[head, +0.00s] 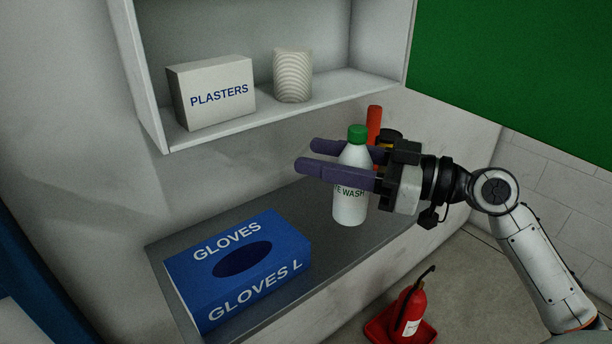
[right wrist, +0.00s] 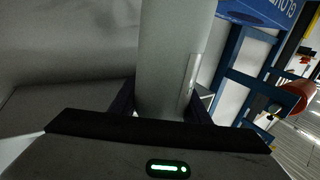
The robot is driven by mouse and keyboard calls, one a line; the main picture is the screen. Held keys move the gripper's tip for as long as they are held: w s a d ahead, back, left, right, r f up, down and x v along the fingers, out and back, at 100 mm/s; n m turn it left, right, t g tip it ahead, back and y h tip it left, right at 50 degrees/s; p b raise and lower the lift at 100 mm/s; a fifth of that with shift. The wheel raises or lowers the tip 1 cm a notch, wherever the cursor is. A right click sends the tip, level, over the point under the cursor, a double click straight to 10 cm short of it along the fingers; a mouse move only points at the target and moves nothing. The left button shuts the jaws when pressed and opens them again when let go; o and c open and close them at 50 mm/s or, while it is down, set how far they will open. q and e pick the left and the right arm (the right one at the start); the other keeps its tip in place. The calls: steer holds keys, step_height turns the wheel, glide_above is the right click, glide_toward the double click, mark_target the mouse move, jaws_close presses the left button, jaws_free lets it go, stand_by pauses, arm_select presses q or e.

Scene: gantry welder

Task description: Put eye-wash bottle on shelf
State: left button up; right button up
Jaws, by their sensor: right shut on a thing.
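The eye-wash bottle (head: 350,207) is white with a green cap and stands upright in the head view. My right gripper (head: 322,159) comes in from the right, with its purple fingers on either side of the bottle, shut on it below the cap. In the right wrist view the bottle (right wrist: 172,60) rises between the fingers. The shelf (head: 290,104) is the bottom board of an open white wall cabinet, above and behind the bottle. Whether the bottle's base touches the grey counter (head: 330,247) I cannot tell. My left gripper is not in view.
A plasters box (head: 215,93) and a bandage roll (head: 293,75) stand on the shelf, with free room right of the roll. A blue gloves box (head: 240,265) lies on the counter. A red object (head: 374,124) is partly hidden behind my gripper. A fire extinguisher (head: 411,308) stands below right.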

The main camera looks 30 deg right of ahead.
steer(key=w+f, duration=0.4)
steer(key=f, duration=0.3)
steer(key=shift+w+a+p, duration=0.2)
steer(key=shift+w+p, duration=0.05)
steer(key=shift+p, duration=0.15)
steer(key=o, duration=0.8)
steer(key=shift+f, duration=0.25)
steer(key=o, duration=0.5)
steer(key=shift+r, duration=0.1)
steer(key=shift+c, duration=0.2)
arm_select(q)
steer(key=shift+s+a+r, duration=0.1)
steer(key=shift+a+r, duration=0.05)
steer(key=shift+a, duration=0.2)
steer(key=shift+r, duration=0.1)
